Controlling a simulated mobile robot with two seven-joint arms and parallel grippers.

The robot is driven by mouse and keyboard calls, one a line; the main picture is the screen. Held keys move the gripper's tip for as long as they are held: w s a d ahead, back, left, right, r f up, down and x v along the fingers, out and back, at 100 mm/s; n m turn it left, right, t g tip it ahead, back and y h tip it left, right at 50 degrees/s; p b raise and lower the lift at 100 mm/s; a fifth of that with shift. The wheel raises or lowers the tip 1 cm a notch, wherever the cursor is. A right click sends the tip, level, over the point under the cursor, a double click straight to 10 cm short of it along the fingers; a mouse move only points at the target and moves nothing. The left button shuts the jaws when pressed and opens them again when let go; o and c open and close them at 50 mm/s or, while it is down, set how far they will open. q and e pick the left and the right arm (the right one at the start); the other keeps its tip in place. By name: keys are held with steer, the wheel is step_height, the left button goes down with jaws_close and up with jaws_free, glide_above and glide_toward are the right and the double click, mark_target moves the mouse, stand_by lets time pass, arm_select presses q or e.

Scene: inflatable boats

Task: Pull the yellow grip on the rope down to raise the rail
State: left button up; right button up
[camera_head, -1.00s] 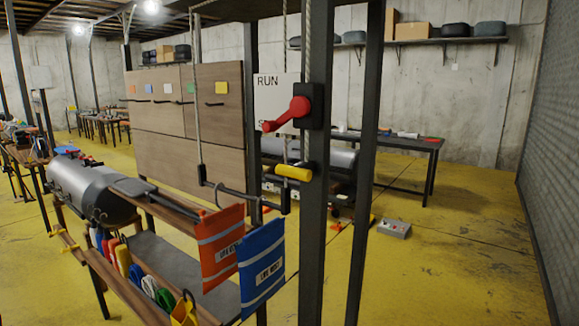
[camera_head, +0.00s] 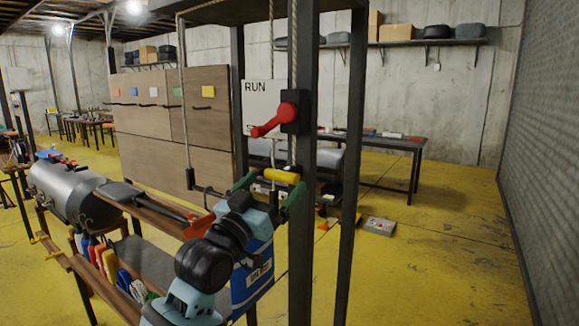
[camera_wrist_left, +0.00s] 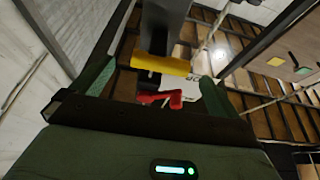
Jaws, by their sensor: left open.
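The yellow grip (camera_head: 279,175) sits on the rope (camera_head: 292,152) beside a dark post, below the red lever. My left gripper (camera_head: 268,190) is open, its green fingers at either side of the grip in the head view. In the left wrist view the grip (camera_wrist_left: 160,64) shows ahead between the open fingers; I cannot tell whether they touch it. The dark rail (camera_head: 207,190) hangs low on ropes behind my gripper and is partly hidden by it. My right gripper is not in view.
Yellow floor is open at the right.

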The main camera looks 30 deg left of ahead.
mark_target(291, 165)
arm_select(q)
steer(key=shift+p+x, duration=0.35)
steer(key=shift+x, duration=3.15)
steer(key=shift+w, duration=0.45)
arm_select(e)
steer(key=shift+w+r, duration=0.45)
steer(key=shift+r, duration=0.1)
arm_select(q)
steer(key=c, duration=1.1)
steer(key=shift+c, duration=0.2)
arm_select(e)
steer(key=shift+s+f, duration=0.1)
